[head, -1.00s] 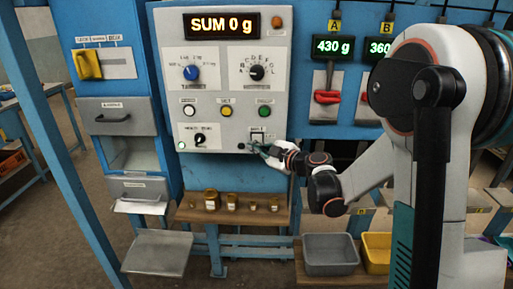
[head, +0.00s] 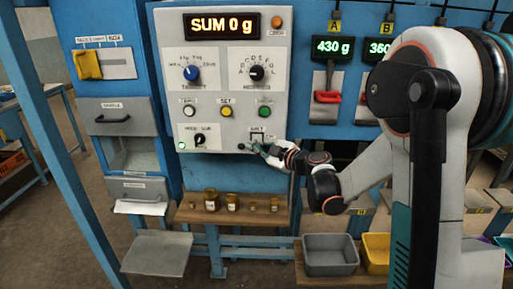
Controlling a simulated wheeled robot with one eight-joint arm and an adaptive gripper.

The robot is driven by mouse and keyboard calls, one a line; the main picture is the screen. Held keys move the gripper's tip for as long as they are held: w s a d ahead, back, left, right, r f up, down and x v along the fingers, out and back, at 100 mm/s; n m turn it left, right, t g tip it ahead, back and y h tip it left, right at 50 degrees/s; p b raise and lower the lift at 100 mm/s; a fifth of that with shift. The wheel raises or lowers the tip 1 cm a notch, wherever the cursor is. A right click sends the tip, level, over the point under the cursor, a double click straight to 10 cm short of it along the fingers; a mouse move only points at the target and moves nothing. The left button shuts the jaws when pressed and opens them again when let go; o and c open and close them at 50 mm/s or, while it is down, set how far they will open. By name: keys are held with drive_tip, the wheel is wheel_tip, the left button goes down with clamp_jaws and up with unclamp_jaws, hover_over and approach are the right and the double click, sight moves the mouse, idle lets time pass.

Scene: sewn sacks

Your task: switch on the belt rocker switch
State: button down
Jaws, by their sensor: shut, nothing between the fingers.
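The belt rocker switch (head: 257,135) is a small switch on a light plate, low on the right part of the grey control panel (head: 225,60). A small label sits above it. My gripper (head: 256,148) is shut and empty, with its fingertips at the lower edge of the switch. The fingers hide part of the switch. I cannot tell whether they touch it, nor which way the rocker is tipped.
A dark selector knob (head: 200,139) and a green button (head: 264,111) are near the switch. Brass weights (head: 211,200) stand on a wooden shelf (head: 185,215) below. A grey bin (head: 330,252) and a yellow bin (head: 376,250) stand lower right.

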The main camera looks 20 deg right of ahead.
idle(0.4)
drive_tip(key=shift+s+a+r, duration=0.1)
drive_tip(key=shift+s+a, duration=0.1)
drive_tip(key=shift+s, duration=0.45)
drive_tip(key=shift+s, duration=0.15)
drive_tip(key=shift+s+a+r, duration=0.1)
drive_tip(key=shift+s+a, duration=0.15)
drive_tip(key=shift+s, duration=0.5)
drive_tip(key=shift+s+a+r, duration=0.1)
drive_tip(key=shift+s+a, duration=0.2)
drive_tip(key=shift+s, duration=0.4)
drive_tip(key=shift+s+a+r, duration=0.1)
drive_tip(key=shift+s+a, duration=0.15)
drive_tip(key=shift+s, duration=0.5)
drive_tip(key=s+a+r+m+g, duration=0.25)
drive_tip(key=s+a+m, duration=0.2)
drive_tip(key=s, duration=0.35)
drive_tip(key=s+d+f+m+g+h, duration=0.2)
drive_tip(key=s+m, duration=0.3)
drive_tip(key=s, duration=0.7)
drive_tip(key=s+d+f+m+g+h, duration=0.2)
drive_tip(key=s+m+h, duration=0.3)
drive_tip(key=s, duration=0.6)
drive_tip(key=shift+s+d+f+g+h+b, duration=0.3)
drive_tip(key=shift+s+d+f+g+b, duration=0.1)
drive_tip(key=shift+d+f, duration=0.2)
